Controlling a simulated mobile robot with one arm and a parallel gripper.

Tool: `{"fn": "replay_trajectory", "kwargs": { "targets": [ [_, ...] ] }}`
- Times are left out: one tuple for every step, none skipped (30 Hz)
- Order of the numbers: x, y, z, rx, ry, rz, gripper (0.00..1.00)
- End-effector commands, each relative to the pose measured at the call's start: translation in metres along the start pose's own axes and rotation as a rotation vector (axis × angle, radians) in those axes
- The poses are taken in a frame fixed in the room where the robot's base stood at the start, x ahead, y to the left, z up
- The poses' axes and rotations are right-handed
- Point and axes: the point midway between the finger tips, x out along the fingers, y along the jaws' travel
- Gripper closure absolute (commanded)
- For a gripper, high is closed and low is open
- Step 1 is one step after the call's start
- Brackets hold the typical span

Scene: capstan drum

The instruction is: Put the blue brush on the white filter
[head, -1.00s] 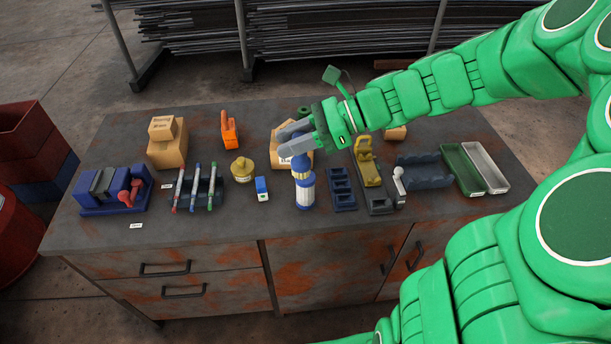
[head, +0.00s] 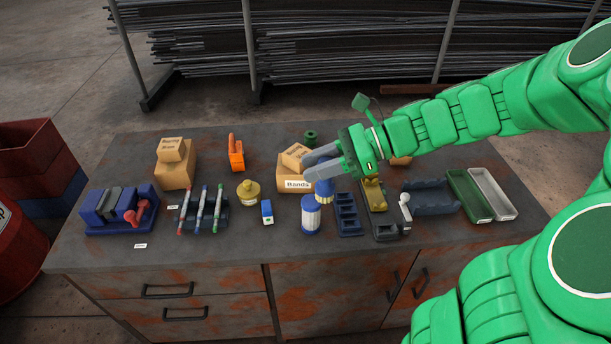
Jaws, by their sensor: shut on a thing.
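The blue brush (head: 325,191), blue above with a pale yellow band of bristles below, is upright between the fingers of my gripper (head: 322,170). My gripper is shut on its upper part, and the fingers hide its top. The white filter (head: 311,216), a white cylinder with blue ends, stands upright on the bench at the front middle. The brush shows just behind and to the right of the filter's top, not squarely over it. I cannot tell whether they touch or how high the brush is.
The workbench (head: 240,251) is crowded. A dark blue slotted tray (head: 347,214) is right of the filter, and a yellow clamp-like tool (head: 375,196) lies beyond it. A small blue-and-white box (head: 267,212) and a brass pot (head: 247,192) are left.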

Motion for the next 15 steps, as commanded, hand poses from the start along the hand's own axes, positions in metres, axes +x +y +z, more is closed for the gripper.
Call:
{"fn": "replay_trajectory", "kwargs": {
  "targets": [
    [0.002,-0.007,-0.003,0.001,-0.001,0.002,1.0],
    [0.004,-0.011,-0.004,0.001,-0.001,0.002,1.0],
    [0.006,-0.016,-0.006,0.0,-0.001,0.002,1.0],
    [0.007,-0.02,-0.007,0.0,0.0,0.002,1.0],
    [0.008,-0.024,-0.009,0.0,0.0,0.002,1.0],
    [0.01,-0.029,-0.01,0.0,-0.001,0.003,1.0],
    [0.012,-0.033,-0.011,0.0,-0.001,0.003,1.0],
    [0.013,-0.036,-0.013,0.0,-0.001,0.004,1.0],
    [0.015,-0.041,-0.015,0.001,-0.002,0.004,1.0],
    [0.017,-0.044,-0.017,0.002,-0.003,0.004,1.0],
    [0.019,-0.046,-0.021,0.004,-0.003,0.005,1.0],
    [0.021,-0.05,-0.024,0.004,-0.004,0.005,1.0],
    [0.022,-0.052,-0.027,0.004,-0.004,0.004,1.0],
    [0.024,-0.055,-0.029,0.003,-0.004,0.004,1.0],
    [0.026,-0.059,-0.033,0.001,-0.003,0.003,1.0]
  ]
}}
